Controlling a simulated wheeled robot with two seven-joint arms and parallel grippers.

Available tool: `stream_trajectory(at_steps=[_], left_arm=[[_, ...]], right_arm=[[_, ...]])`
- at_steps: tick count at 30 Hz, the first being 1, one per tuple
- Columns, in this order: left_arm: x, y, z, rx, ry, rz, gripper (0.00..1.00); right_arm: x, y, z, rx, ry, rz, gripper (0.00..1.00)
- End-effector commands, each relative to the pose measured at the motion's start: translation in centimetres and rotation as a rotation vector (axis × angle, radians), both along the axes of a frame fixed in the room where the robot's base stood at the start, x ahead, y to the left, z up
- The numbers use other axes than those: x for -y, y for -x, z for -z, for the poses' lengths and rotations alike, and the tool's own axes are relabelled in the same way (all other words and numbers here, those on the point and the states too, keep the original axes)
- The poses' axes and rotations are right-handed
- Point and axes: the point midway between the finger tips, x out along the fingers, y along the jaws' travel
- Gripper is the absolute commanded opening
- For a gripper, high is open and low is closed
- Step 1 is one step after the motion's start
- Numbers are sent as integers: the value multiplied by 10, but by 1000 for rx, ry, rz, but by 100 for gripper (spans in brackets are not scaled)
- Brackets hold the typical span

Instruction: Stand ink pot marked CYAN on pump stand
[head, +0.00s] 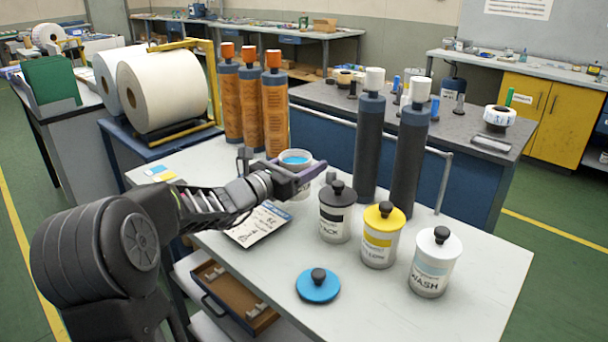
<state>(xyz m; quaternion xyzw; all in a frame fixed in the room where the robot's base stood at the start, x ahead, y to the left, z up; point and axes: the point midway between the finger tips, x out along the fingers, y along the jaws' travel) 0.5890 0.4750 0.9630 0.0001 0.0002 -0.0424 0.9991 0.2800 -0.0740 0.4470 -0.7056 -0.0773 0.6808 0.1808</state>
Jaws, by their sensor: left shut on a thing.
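My left gripper (298,177) is shut on an open white pot (308,158) with bright blue ink inside. The pot is upright at the far side of the white table (405,300); its label is hidden, and I cannot tell whether its base touches the table. A blue lid with a black knob (318,290) lies near the table's front edge. Lidded pots marked BLACK (335,217), YELLOW (378,243) and WASH (432,268) stand in a row on the right. I cannot make out the pump stand. My right gripper is not in view.
Orange rollers (275,105) and dark rollers (410,160) stand upright at the table's back. A sheet with writing (256,226) lies under my left arm. An open brown drawer (235,298) is below the front edge. The table's front right is clear.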

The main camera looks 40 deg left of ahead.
Motion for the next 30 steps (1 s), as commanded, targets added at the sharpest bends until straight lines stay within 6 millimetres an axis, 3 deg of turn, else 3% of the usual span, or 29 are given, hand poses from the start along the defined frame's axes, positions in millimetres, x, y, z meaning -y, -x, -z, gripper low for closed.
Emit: stream_trajectory(at_steps=[1, 3, 9, 30], left_arm=[[1, 0, -16, 5, -5, 1, 0], [1, 0, -29, 4, -5, 1, 0], [0, 0, -56, 3, -2, 0, 0], [0, 0, -59, 2, 0, 0, 0]], right_arm=[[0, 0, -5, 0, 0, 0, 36], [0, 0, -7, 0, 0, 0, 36], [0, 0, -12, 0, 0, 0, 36], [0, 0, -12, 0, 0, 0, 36]])
